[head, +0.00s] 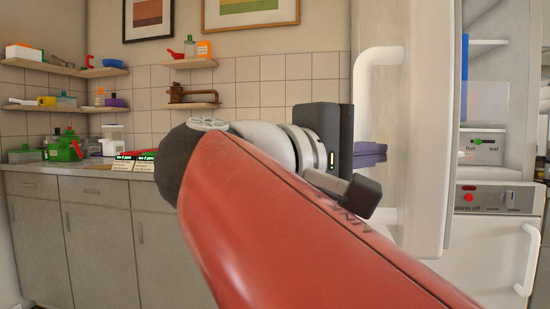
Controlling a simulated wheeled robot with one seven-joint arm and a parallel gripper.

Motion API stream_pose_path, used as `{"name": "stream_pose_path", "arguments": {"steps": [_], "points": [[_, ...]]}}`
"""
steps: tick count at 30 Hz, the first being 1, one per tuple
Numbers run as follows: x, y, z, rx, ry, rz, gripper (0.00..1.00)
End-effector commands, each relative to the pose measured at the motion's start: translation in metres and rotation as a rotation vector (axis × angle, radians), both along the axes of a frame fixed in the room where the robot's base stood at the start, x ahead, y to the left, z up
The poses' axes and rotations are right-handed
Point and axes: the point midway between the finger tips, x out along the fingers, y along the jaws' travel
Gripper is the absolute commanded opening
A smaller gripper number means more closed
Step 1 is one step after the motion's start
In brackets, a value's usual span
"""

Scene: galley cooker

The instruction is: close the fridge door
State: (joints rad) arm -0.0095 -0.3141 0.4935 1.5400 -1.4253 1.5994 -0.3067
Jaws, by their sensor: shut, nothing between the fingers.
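The white upper fridge door (425,120) stands open, seen at a steep angle right of centre. The open fridge compartment (495,65) shows to the right of the door, with shelves inside. My gripper (366,192) is in front of the door's handle side, in the middle of the view. Its dark fingers look shut and empty. I cannot tell whether it touches the door, and my red arm hides the door's lower part.
A grey counter (95,215) with several items and wall shelves stands at left.

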Motion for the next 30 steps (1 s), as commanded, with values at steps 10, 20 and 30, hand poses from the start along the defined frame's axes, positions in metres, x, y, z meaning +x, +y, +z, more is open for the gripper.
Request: {"name": "stream_pose_path", "arguments": {"steps": [10,20,30], "points": [[0.012,-0.022,0.000,0.000,0.000,0.001,0.00],[0.011,-0.022,0.000,0.000,0.000,0.002,0.00],[-0.003,-0.050,-0.001,0.001,-0.003,0.049,0.00]]}}
